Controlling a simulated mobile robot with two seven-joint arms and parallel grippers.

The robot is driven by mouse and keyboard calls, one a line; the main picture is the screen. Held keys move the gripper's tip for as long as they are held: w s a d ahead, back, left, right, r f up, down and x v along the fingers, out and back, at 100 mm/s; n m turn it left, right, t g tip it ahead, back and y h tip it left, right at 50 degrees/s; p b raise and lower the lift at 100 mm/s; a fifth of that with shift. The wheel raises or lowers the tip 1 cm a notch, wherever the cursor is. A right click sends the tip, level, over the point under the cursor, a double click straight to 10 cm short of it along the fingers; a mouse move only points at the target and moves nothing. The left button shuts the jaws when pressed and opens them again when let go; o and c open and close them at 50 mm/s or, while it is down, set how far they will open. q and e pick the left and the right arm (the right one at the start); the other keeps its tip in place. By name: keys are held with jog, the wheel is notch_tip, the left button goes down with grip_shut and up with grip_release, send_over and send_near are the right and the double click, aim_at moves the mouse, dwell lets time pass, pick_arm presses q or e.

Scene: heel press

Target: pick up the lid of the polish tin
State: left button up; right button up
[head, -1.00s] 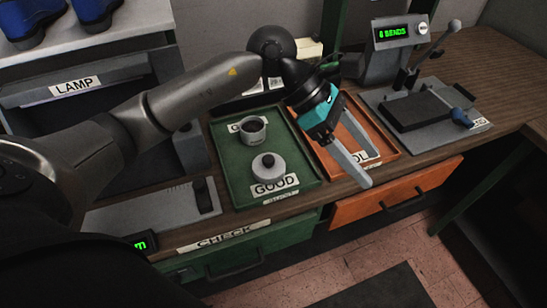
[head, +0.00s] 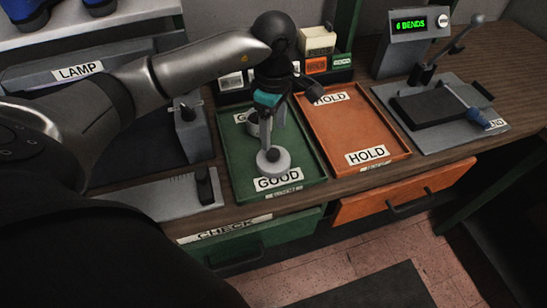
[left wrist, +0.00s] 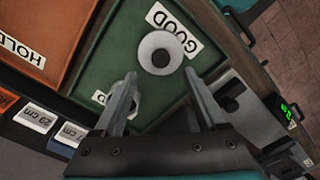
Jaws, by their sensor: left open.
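The lid (head: 273,166), a pale grey disc with a dark knob, lies at the near end of the green GOOD tray (head: 309,170). The left wrist view shows the lid (left wrist: 161,42) from above, just beyond the fingertips and roughly centred between them. My left gripper (head: 266,140) is open and empty, pointing down over the tray, its fingers just behind or above the lid; the exact gap is unclear. It also shows in the left wrist view (left wrist: 161,76). My right gripper is out of view.
An empty orange HOLD tray (head: 350,125) lies to the right of the green tray. A press with a lever (head: 440,105) stands further right. A grey gauge block (head: 165,198) sits left of the tray. Small labelled boxes (head: 317,65) stand behind the trays.

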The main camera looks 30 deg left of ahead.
aim_at(273, 152)
pick_arm(q)
jog(key=shift+s+f, duration=0.1)
jog(key=shift+f, duration=3.2)
jog(key=c, duration=1.1)
jog(key=shift+o, duration=0.2)
jog(key=shift+r, duration=0.15)
